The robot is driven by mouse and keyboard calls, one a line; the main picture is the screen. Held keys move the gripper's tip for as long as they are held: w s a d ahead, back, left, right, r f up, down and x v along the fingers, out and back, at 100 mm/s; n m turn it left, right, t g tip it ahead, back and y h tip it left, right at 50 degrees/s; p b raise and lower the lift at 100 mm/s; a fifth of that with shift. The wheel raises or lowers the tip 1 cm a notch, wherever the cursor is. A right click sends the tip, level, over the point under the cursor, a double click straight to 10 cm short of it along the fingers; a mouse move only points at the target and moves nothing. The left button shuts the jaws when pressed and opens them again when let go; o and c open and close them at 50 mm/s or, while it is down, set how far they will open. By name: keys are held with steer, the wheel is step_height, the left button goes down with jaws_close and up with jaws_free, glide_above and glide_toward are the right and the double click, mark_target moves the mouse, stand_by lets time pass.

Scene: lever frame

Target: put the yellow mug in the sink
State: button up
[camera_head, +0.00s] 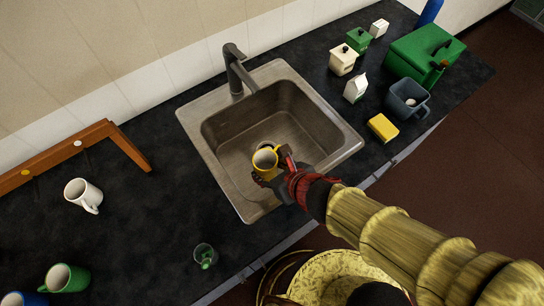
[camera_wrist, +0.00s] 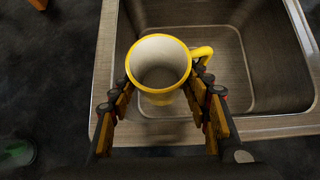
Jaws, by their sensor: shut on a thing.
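The yellow mug (camera_head: 265,163) is upright with a pale inside and its handle to the right in the wrist view (camera_wrist: 158,65). My gripper (camera_head: 283,176) is shut on the mug, with a finger on each side of its body in the wrist view (camera_wrist: 164,95). The grey metal sink (camera_head: 205,152) is set in the dark counter, and its basin also shows in the wrist view (camera_wrist: 262,62). The mug appears over the near part of the basin in the head view. Its height above the basin floor cannot be told. My gripper hides part of the sink's front side.
A grey faucet (camera_head: 236,72) stands behind the sink. A yellow sponge (camera_head: 383,127), a dark blue mug (camera_head: 408,98) and a white carton (camera_head: 355,88) are to its right. A white mug (camera_head: 82,194) and a glass (camera_head: 205,255) are on the left counter, with bare counter between.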

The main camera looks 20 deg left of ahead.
mark_target(266, 152)
steer(key=shift+s+f+n, duration=0.1)
steer(key=shift+s+n, duration=0.2)
steer(key=shift+s, duration=0.1)
steer(key=shift+a+f+y, duration=0.15)
steer(key=shift+y, duration=0.15)
steer(key=w+a+f+b, duration=0.2)
steer(key=w+f+b, duration=0.1)
steer(key=w+f, duration=0.3)
steer(key=w+a+f+b, duration=0.2)
steer(key=w+f+b, duration=0.2)
steer(key=w+f, duration=0.2)
steer(key=shift+w+a+f, duration=0.4)
steer(key=shift+w, duration=0.05)
steer(key=shift+f+b, duration=0.6)
steer(key=shift+b, duration=0.45)
steer(key=o, duration=1.5)
steer(key=shift+c, duration=0.2)
